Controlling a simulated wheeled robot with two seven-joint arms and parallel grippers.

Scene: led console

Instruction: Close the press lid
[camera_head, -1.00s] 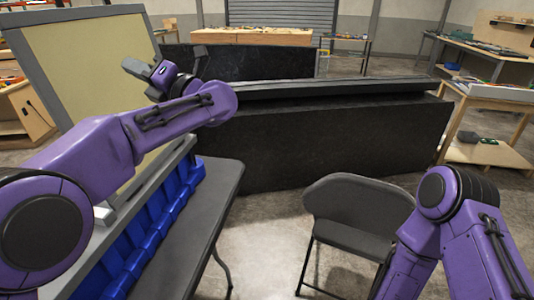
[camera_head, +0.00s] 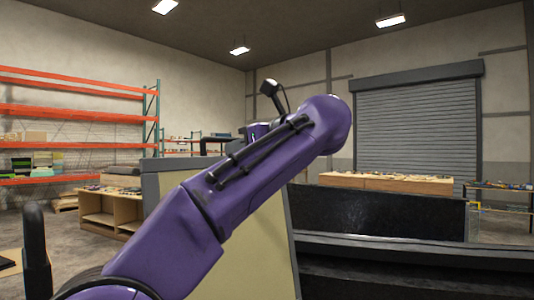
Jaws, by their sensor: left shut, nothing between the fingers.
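The press lid is hard to single out. A large black unit stands at the right, with an upright black panel (camera_head: 390,212) at its back and a dark ledge (camera_head: 420,252) in front of it. A beige panel in a grey frame (camera_head: 265,245) stands upright at the centre, partly hidden behind my left arm. My left gripper (camera_head: 210,146) is raised behind that arm, above the panel's top edge, and mostly hidden. It is shut and empty. It appears apart from the black unit. My right gripper is out of view.
Orange-beamed shelving (camera_head: 75,120) stands at the far left with a wooden workbench (camera_head: 105,208) before it. A grey roller door (camera_head: 418,125) and a wooden counter (camera_head: 385,182) are at the back right. Open floor shows at the left.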

